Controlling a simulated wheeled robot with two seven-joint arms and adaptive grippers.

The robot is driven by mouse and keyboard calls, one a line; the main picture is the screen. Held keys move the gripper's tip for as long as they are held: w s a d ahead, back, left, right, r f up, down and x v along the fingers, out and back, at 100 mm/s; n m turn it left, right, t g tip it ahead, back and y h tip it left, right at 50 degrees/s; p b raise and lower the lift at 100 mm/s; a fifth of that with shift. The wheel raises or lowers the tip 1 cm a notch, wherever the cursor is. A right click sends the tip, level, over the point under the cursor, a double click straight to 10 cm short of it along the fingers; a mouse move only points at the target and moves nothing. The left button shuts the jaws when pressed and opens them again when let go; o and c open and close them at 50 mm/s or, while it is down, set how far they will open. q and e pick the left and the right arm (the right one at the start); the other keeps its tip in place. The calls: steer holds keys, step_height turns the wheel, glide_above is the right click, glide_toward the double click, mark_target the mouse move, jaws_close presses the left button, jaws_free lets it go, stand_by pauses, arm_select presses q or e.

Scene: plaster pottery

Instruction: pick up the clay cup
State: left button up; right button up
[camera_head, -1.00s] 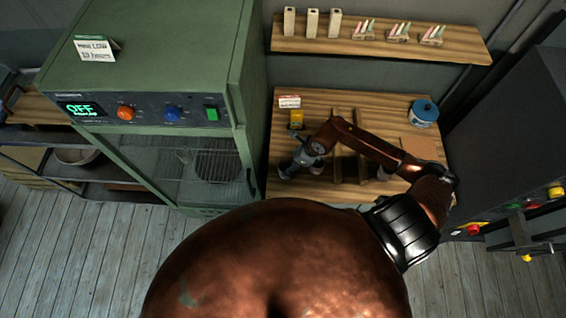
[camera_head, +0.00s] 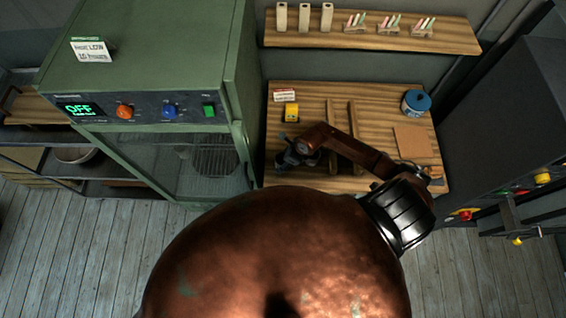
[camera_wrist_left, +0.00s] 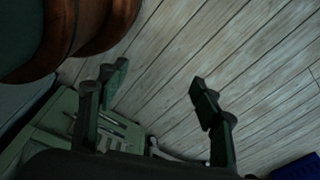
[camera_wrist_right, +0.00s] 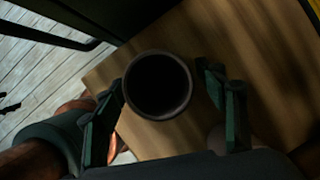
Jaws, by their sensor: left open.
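The clay cup (camera_wrist_right: 158,84) shows in the right wrist view as a round grey-brown rim with a dark inside, standing on the wooden tabletop. My right gripper (camera_wrist_right: 162,100) is open, with one finger on each side of the cup. The left finger is close to the rim, and a small gap shows at the right finger. In the head view my right gripper (camera_head: 292,156) is at the table's left front part; the cup cannot be made out there. My left gripper (camera_wrist_left: 155,90) is open and empty above the floor.
A green kiln (camera_head: 170,60) stands close on the left. A dark cabinet (camera_head: 500,110) stands at the right.

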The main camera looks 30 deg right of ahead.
steer(key=shift+w, duration=0.15)
steer(key=c, duration=1)
steer(key=shift+c, duration=1.4)
arm_select(q)
steer(key=shift+s+f, duration=0.1)
steer(key=shift+s, duration=0.75)
arm_select(e)
steer(key=shift+c, duration=0.3)
arm_select(q)
steer(key=shift+w, duration=0.15)
arm_select(e)
steer(key=shift+r, duration=0.1)
